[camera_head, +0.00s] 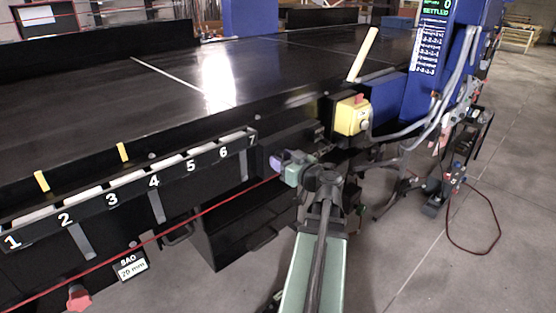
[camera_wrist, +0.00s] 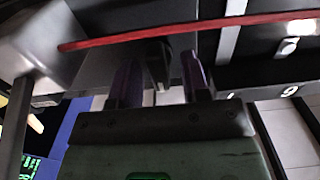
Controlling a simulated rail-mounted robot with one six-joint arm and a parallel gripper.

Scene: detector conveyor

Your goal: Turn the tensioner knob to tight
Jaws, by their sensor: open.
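My gripper (camera_head: 276,162) has purple fingers and is held out beside the conveyor's near side, right of slot number 7. In the wrist view my gripper (camera_wrist: 160,70) is open, with a dark block-shaped part (camera_wrist: 158,52) lying between or just beyond its fingers; I cannot tell if they touch it or if it is the tensioner knob. A red knob (camera_head: 79,297) sits low at the left of the head view, below a sign (camera_head: 131,267) reading "SAG 20 mm", far from my gripper. No tight marking is readable.
A red cord (camera_head: 190,216) runs along the conveyor's side and crosses the wrist view near the fingers. A yellow box with a red button (camera_head: 352,115) is right of my gripper. A blue post with a display (camera_head: 433,40) reads "SETTLED". Open floor (camera_head: 510,200) lies to the right.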

